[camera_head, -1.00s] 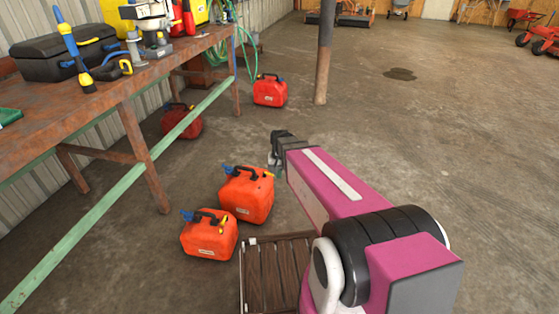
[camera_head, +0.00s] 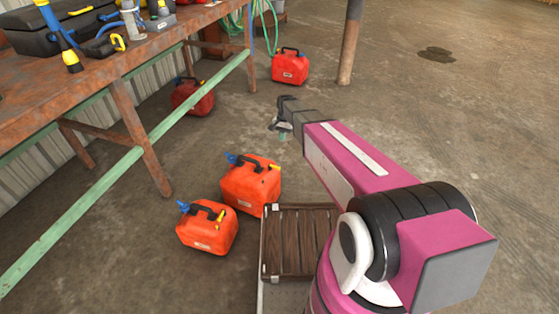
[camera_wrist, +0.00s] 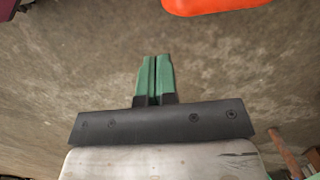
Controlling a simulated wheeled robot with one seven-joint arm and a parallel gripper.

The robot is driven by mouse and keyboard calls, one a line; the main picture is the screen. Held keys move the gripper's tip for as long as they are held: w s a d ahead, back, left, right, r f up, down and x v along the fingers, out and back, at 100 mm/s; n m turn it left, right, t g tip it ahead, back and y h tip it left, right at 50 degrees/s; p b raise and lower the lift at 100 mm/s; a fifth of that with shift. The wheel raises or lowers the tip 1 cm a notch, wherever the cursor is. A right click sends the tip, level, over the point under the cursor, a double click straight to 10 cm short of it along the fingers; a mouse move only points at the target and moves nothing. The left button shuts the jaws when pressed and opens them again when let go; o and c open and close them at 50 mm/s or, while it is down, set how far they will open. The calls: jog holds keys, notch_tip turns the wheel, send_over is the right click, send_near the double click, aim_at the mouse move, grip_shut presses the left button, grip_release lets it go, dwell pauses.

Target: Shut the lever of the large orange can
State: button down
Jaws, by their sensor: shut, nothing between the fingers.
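Two orange cans stand on the floor. The larger-looking orange can (camera_head: 262,190) has a black handle, a blue spout at its left and a small yellow part on top. The other orange can (camera_head: 205,236) stands in front and to its left, with a blue spout and a yellow part. My gripper (camera_head: 283,135) is in the air, beyond and to the right of the larger can in the picture, apart from it. In the wrist view its green fingers (camera_wrist: 155,80) are shut with nothing between them. An orange surface (camera_wrist: 215,5) shows at that view's top edge, mostly cut off. I cannot make out the lever's position.
A dark slatted wooden crate or pallet (camera_head: 290,245) lies beside the larger can. A rusty workbench (camera_head: 135,135) with a green rail fills the left. Red cans (camera_head: 290,67) (camera_head: 192,98) stand farther back, near a post (camera_head: 350,40). The floor at right is open.

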jog(key=shift+f, duration=0.1)
jog(key=s+a+f, duration=0.2)
jog(key=s+f, duration=0.3)
jog(key=f, duration=0.6)
jog(key=shift+f, duration=0.4)
